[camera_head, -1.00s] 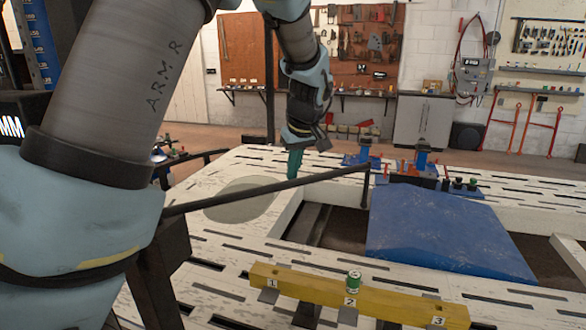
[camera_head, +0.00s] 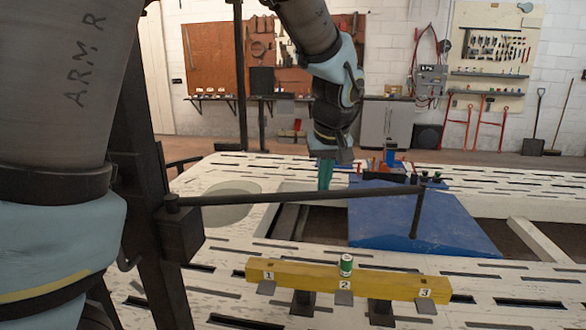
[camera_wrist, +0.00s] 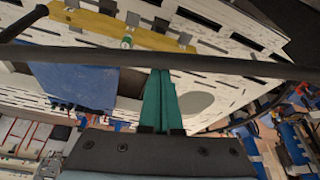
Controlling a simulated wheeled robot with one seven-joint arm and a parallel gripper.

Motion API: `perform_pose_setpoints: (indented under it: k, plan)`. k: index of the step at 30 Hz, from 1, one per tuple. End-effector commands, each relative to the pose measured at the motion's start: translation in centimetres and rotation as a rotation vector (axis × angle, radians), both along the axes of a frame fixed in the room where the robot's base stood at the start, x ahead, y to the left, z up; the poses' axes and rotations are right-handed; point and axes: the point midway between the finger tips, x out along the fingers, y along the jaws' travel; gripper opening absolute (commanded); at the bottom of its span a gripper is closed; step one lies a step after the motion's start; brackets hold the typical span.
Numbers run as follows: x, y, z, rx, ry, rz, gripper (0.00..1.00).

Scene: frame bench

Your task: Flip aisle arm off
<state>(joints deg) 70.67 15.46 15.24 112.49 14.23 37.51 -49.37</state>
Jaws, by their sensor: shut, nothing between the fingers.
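A long black bar (camera_head: 300,196), which looks like the aisle arm, reaches right from a dark post (camera_head: 172,240). Its free end has a short downward peg over the blue panel (camera_head: 455,228). No label on it can be read. My gripper (camera_head: 325,185) points down with teal fingers closed together and empty, beyond the bar in the head view. In the wrist view the bar (camera_wrist: 230,66) crosses the whole picture, and the tips of my gripper (camera_wrist: 160,75) appear at its edge. I cannot tell whether they touch it.
An opening in the bench lies beside the blue panel. Tool boards (camera_head: 497,45) hang on the back wall.

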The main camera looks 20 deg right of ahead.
Motion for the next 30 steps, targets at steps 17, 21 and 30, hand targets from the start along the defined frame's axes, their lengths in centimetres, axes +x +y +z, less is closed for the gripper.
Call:
perform_pose_setpoints:
  k: [17,21,30]
  plan:
    - [-8.6,3.5,-0.1,0.0,0.0,-0.29,0.0]
    - [-9.2,3.9,-0.2,0.004,0.004,-0.307,0.0]
    - [-9.6,4.0,-0.3,0.008,0.01,-0.313,0.0]
